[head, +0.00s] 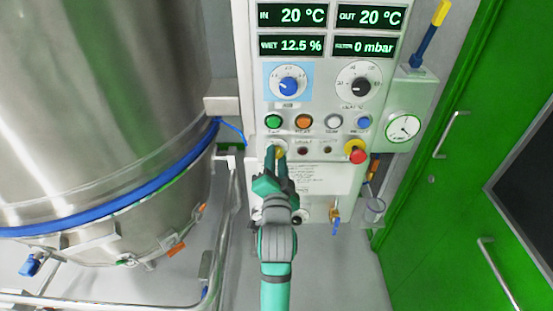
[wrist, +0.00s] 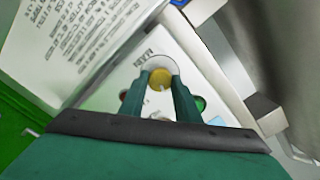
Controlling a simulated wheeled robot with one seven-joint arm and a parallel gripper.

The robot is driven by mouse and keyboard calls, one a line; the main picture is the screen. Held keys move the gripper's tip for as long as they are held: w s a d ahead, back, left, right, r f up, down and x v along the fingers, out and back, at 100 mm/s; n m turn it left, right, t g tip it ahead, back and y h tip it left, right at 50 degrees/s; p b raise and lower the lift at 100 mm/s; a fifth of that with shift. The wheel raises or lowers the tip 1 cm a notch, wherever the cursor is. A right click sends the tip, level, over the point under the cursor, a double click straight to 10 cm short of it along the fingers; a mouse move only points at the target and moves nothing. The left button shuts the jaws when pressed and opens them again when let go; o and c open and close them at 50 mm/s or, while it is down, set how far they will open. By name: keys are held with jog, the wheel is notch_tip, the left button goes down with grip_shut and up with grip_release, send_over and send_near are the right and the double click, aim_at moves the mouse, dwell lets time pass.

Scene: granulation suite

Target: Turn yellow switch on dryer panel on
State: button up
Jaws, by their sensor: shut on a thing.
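The dryer panel (head: 315,178) is a pale upright panel in the middle of the head view. The yellow switch (wrist: 159,78) is a round knob with a small pale mark, seen between my fingertips in the wrist view. The fingers hide part of the switch. I cannot tell which position its mark stands for.
A row of green (head: 273,121), orange (head: 303,121), white and blue buttons sits just above. A red emergency knob (head: 357,156) is to the right. A steel vessel (head: 95,95) and pipe rails stand at left, a green door (head: 450,190) at right.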

jog(key=shift+m, duration=0.6)
jog(key=o, duration=1)
jog(key=shift+o, duration=0.2)
jog(key=shift+s, duration=0.1)
jog(key=s, duration=1)
jog(key=shift+s, duration=0.35)
